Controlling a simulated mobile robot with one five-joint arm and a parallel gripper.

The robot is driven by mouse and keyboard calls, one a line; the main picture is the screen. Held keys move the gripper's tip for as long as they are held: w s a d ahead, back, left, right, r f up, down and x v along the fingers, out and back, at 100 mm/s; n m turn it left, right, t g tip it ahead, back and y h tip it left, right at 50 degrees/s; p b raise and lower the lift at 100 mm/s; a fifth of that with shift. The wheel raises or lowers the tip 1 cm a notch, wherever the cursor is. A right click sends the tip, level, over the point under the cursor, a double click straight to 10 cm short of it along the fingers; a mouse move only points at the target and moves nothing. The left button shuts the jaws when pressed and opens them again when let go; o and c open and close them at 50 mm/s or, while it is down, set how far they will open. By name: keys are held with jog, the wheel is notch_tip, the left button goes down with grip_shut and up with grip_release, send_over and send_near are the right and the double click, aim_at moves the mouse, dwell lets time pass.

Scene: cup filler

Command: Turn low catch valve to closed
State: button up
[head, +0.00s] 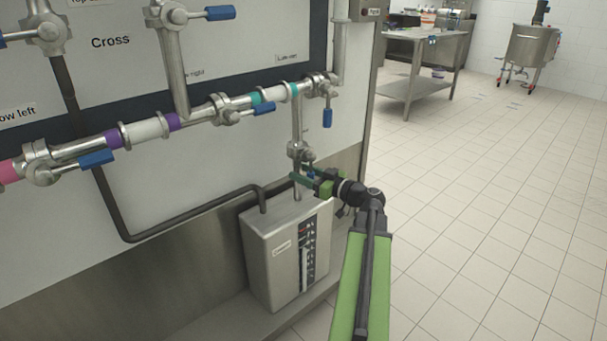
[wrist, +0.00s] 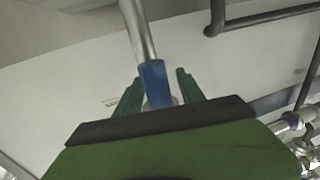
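The low catch valve (head: 298,151) is a metal body on the short vertical pipe above the steel box. My gripper (head: 308,182) is at that pipe, just below the valve body. In the wrist view a blue valve handle (wrist: 154,80) lies between the two green fingers of my gripper (wrist: 160,76), in line with a metal pipe (wrist: 137,28). The fingers stand apart on either side of the handle. A gap shows on the right; contact on the left I cannot tell. In the head view my gripper hides most of this handle.
The steel box (head: 283,255) stands on a ledge under the pipe. A dark hose (head: 180,229) runs into its top left. Another blue handle (head: 327,117) hangs above the valve. Open tiled floor (head: 480,220) lies to the right, with a steel table (head: 425,60) farther back.

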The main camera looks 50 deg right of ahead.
grip_shut()
dwell(1.3)
